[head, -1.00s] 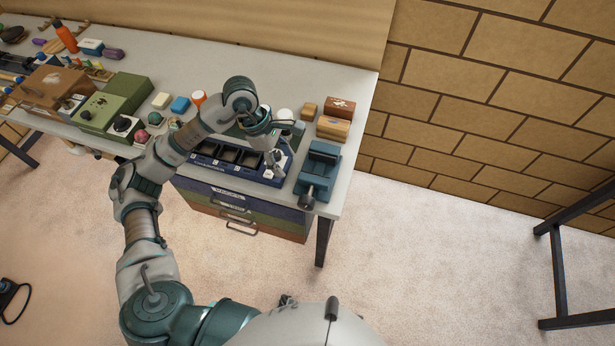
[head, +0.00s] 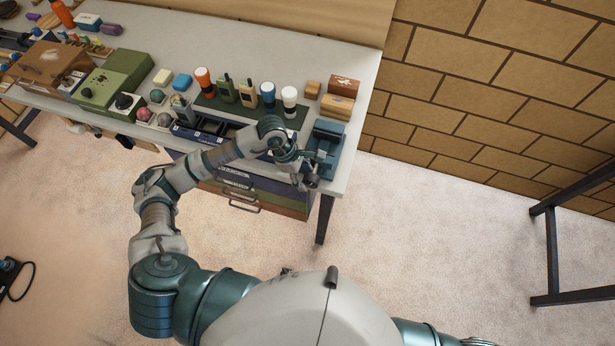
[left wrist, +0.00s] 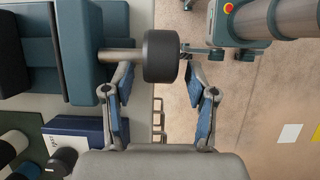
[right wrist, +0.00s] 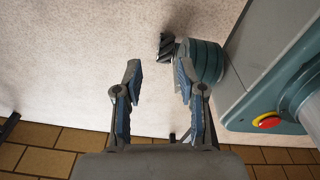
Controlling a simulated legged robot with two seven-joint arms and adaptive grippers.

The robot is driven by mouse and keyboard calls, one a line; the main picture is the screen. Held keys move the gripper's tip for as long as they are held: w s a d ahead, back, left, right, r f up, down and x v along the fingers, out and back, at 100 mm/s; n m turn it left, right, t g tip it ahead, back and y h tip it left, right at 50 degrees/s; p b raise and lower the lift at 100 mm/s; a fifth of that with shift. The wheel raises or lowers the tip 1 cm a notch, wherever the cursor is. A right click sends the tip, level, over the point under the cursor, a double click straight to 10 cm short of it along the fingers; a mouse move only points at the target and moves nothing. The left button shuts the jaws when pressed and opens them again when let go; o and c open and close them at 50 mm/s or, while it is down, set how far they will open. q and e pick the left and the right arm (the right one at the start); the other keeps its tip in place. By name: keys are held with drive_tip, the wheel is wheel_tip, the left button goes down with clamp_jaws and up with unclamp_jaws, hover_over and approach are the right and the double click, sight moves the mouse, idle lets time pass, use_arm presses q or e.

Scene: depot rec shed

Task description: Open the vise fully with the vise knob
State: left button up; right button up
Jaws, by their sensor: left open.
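The teal vise (head: 325,145) stands at the right front corner of the workbench. Its dark round vise knob (head: 312,181) sticks out past the front edge. In the left wrist view the knob (left wrist: 162,56) sits on a grey shaft coming from the vise body (left wrist: 88,50); a narrow dark gap shows between two teal blocks. My left gripper (left wrist: 158,82) is open, its fingers on either side of the knob with visible space around it. I cannot tell whether either finger touches the knob or shaft. My right gripper (right wrist: 158,80) is open and empty, away from the bench.
A dark blue tray (head: 183,133) lies left of the vise. Bottles stand on a green mat (head: 207,98) behind it. Wooden blocks (head: 337,107) sit just behind the vise. Drawers (head: 270,200) hang under the bench. The floor to the right is clear up to a dark-legged frame (head: 553,255).

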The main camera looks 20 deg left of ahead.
sight(313, 177)
use_arm(q)
drive_tip(key=shift+f, duration=0.35)
drive_tip(key=shift+d+f, duration=0.15)
drive_tip(key=shift+d, duration=0.1)
drive_tip(key=d, duration=0.3)
drive_tip(key=shift+d, duration=0.1)
drive_tip(key=c, duration=0.8)
drive_tip(key=shift+a, duration=0.2)
clamp_jaws()
drive_tip(key=shift+a, duration=0.95)
drive_tip(key=shift+d, duration=0.25)
use_arm(e)
drive_tip(key=shift+s+d, duration=0.55)
drive_tip(key=shift+d, duration=0.1)
